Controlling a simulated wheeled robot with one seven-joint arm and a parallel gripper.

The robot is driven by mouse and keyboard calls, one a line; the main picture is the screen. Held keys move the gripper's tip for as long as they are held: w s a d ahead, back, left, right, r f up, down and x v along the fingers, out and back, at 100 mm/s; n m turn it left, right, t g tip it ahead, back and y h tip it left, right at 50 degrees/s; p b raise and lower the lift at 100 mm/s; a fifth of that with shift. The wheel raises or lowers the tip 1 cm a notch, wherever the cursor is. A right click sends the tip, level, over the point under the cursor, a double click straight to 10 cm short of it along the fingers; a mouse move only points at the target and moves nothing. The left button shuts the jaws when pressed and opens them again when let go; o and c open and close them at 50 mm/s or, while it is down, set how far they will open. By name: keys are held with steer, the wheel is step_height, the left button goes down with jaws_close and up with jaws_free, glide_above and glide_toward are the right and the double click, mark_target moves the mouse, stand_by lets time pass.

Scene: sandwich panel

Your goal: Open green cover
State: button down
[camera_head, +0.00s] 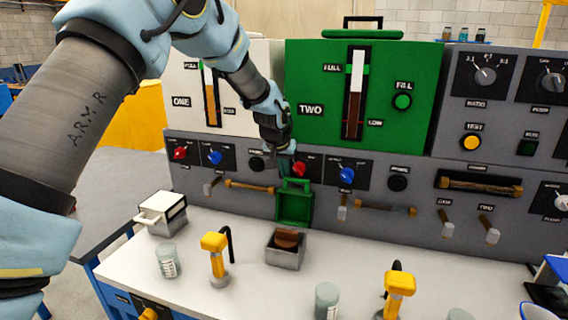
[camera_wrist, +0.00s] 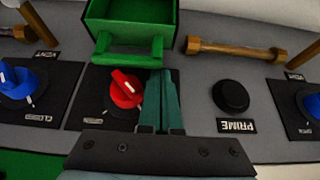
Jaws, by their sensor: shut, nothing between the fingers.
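The green cover (camera_head: 294,206) sits on the grey panel front below the green TWO unit. Its hollow side faces out, with a bar handle at its upper edge in the head view. In the wrist view the cover (camera_wrist: 131,15) is at the top and its handle (camera_wrist: 128,52) points toward my gripper. A red knob (camera_head: 300,169) is uncovered just above it; it also shows in the wrist view (camera_wrist: 126,89). My gripper (camera_head: 287,162) is shut and empty, its teal fingers (camera_wrist: 160,88) beside the red knob. The fingertips are close to the handle; contact is unclear.
A black PRIME button (camera_wrist: 231,96) and a wooden bar handle (camera_wrist: 250,50) are beside my gripper. A blue knob (camera_head: 347,175) is to the right. Below, the white counter holds a small metal bin (camera_head: 285,257), yellow-topped taps (camera_head: 214,243) and glass jars (camera_head: 167,261).

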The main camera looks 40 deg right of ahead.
stand_by(0.3)
steer(key=shift+a+f+b, duration=0.1)
steer(key=shift+f+b, duration=0.05)
steer(key=shift+b, duration=0.25)
steer(key=b, duration=0.2)
steer(key=shift+s+a+h+b, duration=0.35)
steer(key=shift+a+h, duration=0.05)
steer(key=shift+t, duration=0.3)
steer(key=s+a+b, duration=0.1)
steer(key=a+b, duration=0.1)
steer(key=s+a+r+b, duration=0.1)
steer(key=a, duration=0.1)
steer(key=shift+s, duration=0.3)
steer(key=shift+r, duration=0.2)
